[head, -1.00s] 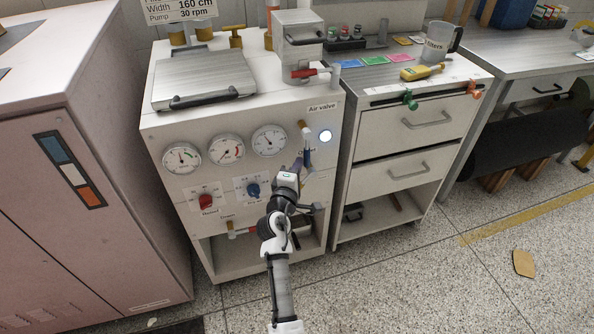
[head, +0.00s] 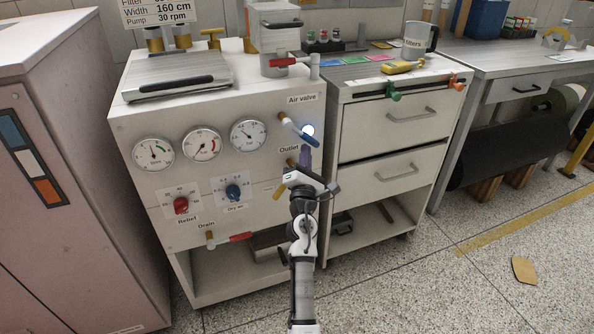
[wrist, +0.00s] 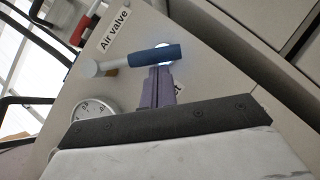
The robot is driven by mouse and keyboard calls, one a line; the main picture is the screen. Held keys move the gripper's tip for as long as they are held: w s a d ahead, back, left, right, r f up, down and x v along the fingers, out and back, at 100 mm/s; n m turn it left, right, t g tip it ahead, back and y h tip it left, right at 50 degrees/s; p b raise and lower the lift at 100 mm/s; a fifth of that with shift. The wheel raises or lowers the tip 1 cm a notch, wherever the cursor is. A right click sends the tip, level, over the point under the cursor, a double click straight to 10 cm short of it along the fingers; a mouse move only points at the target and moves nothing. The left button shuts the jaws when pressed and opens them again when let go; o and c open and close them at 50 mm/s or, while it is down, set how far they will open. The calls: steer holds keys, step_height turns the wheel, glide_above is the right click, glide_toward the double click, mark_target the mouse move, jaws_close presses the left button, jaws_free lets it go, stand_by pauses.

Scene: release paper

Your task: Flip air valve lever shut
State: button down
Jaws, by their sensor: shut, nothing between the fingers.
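The air valve lever has a blue handle (head: 300,132) and sits under the "Air valve" label on the white panel. In the head view it slants down to the right from its pivot. In the wrist view the blue handle (wrist: 152,56) crosses just beyond my fingertips. My gripper (head: 305,150) is shut and empty, its purple fingers just below the handle; they also show in the wrist view (wrist: 158,77). Whether they touch the handle I cannot tell. A lit white lamp (head: 308,129) is partly behind the handle. My gripper partly covers the outlet valve below.
Gauges (head: 249,136), a red relief knob (head: 181,205) and a blue knob (head: 233,192) are left of my gripper. A red-handled drain valve (head: 239,237) is low on the panel. A drawer cabinet (head: 385,130) stands close on the right.

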steer(key=n+b, duration=0.1)
steer(key=d+n+t+y+b, duration=0.1)
steer(key=n, duration=0.1)
steer(key=d+r+n+y+b, duration=0.1)
steer(key=shift+w+d, duration=0.15)
steer(key=shift+w, duration=0.15)
steer(key=r+n+y+b, duration=0.1)
steer(key=n+y+b, duration=0.1)
steer(key=n+y, duration=0.1)
steer(key=d+r+n+y+b, duration=0.1)
steer(key=r+n+y+b, duration=0.1)
steer(key=n+y, duration=0.1)
steer(key=w+d+r+n+y+b, duration=0.1)
steer(key=n+y+b, duration=0.1)
steer(key=n, duration=0.3)
steer(key=shift+d+r+y, duration=0.25)
steer(key=shift+r+y, duration=0.05)
steer(key=shift+y, duration=0.1)
steer(key=shift+r+n, duration=0.15)
steer(key=shift+n, duration=0.15)
steer(key=shift+s+b, duration=0.1)
steer(key=shift+b, duration=0.2)
